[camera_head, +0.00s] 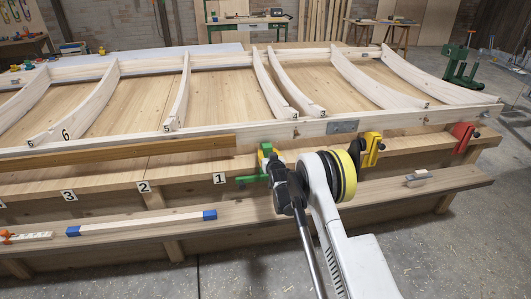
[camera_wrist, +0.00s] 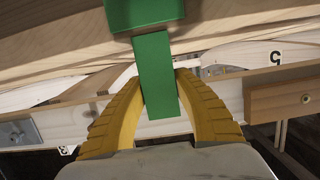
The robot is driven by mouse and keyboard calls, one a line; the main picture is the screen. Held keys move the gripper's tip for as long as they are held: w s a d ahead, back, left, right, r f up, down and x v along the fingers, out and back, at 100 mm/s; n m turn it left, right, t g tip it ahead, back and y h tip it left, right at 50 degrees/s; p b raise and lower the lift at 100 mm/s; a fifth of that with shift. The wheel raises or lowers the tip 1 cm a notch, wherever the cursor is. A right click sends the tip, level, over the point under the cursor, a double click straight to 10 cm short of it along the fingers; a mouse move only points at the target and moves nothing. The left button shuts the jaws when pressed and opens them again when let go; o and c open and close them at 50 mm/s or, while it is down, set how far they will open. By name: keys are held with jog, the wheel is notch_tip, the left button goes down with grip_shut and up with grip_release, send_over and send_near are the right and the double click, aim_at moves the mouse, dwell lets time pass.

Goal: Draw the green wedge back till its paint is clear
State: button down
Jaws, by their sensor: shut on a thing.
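The green wedge (camera_wrist: 156,75) stands between the two yellow fingers of my gripper (camera_wrist: 158,78) in the wrist view. It is a narrow green bar below a wider green block at the top edge. My gripper is shut on the narrow part. In the head view, green parts (camera_head: 249,179) show at the front edge of the wooden bench, beside label 1. My dark gripper (camera_head: 270,163) covers much of the wedge there. I cannot tell whether any paint on it is still covered.
A yellow clamp-like piece (camera_head: 371,148) and a red one (camera_head: 463,137) sit along the same edge to the right. A blue-ended wooden bar (camera_head: 140,222) and a small block (camera_head: 417,179) lie on the lower shelf (camera_head: 345,200). A curved-ribbed pale frame (camera_head: 215,146) lies on top.

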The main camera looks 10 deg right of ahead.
jog(key=shift+s, duration=0.3)
jog(key=shift+f+v, duration=0.15)
jog(key=shift+v, duration=0.5)
jog(key=shift+f+v, duration=0.15)
jog(key=shift+v, duration=0.45)
jog(key=c, duration=0.8)
grip_release()
jog(key=shift+s, duration=0.1)
jog(key=shift+r+v, duration=0.2)
jog(key=shift+v, duration=1.05)
jog(key=shift+r+v, duration=0.2)
jog(key=shift+v, duration=1.05)
jog(key=shift+r+v, duration=0.2)
jog(key=shift+v, duration=1.05)
jog(key=shift+w, duration=0.2)
